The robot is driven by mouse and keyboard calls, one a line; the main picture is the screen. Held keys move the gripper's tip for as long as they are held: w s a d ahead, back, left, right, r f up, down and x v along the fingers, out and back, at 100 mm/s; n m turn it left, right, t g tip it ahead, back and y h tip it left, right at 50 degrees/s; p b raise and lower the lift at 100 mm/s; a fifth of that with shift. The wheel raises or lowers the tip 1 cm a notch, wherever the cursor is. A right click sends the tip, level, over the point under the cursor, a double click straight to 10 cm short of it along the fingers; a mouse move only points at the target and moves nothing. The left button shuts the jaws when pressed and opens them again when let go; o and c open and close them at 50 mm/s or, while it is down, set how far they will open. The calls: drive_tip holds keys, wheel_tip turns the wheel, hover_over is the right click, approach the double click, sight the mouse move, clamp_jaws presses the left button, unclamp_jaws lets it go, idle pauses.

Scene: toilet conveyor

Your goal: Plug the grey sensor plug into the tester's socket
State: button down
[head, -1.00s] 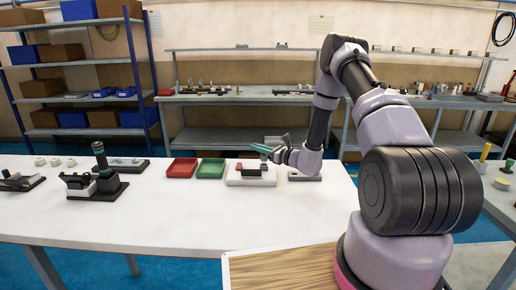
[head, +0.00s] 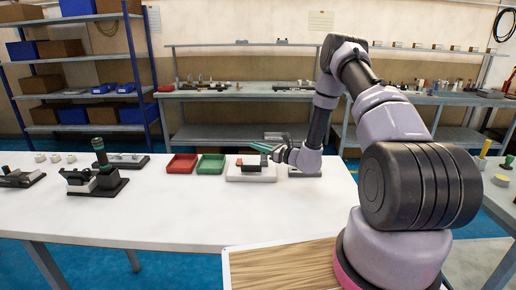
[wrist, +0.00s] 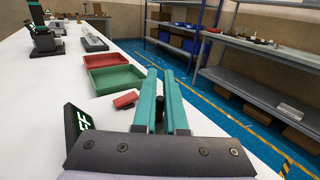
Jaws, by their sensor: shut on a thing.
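The tester (head: 252,172) stands on the white table as a dark body on a pale base, with a red part at its left. In the wrist view its lit display (wrist: 78,122) shows at lower left, and the red part (wrist: 125,99) lies left of my fingers. My gripper (head: 265,148) is above the tester, its teal fingers pointing left. In the wrist view my gripper (wrist: 163,105) is shut on a small dark thing, apparently the sensor plug (wrist: 160,106), mostly hidden between the fingers. I cannot make out the socket or any contact with it.
A red tray (head: 181,164) and a green tray (head: 210,164) sit left of the tester. A grey block (head: 304,172) is to its right. A dark device with a green-topped post (head: 101,170) stands farther left. The table front is clear.

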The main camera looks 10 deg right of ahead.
drive_tip(key=shift+r, duration=0.6)
drive_tip(key=shift+f, duration=0.75)
idle(1.0)
drive_tip(key=c, duration=0.9)
unclamp_jaws()
drive_tip(key=shift+d, duration=0.1)
drive_tip(key=v, duration=1)
drive_tip(key=shift+s+d, duration=0.2)
drive_tip(key=shift+s, duration=0.1)
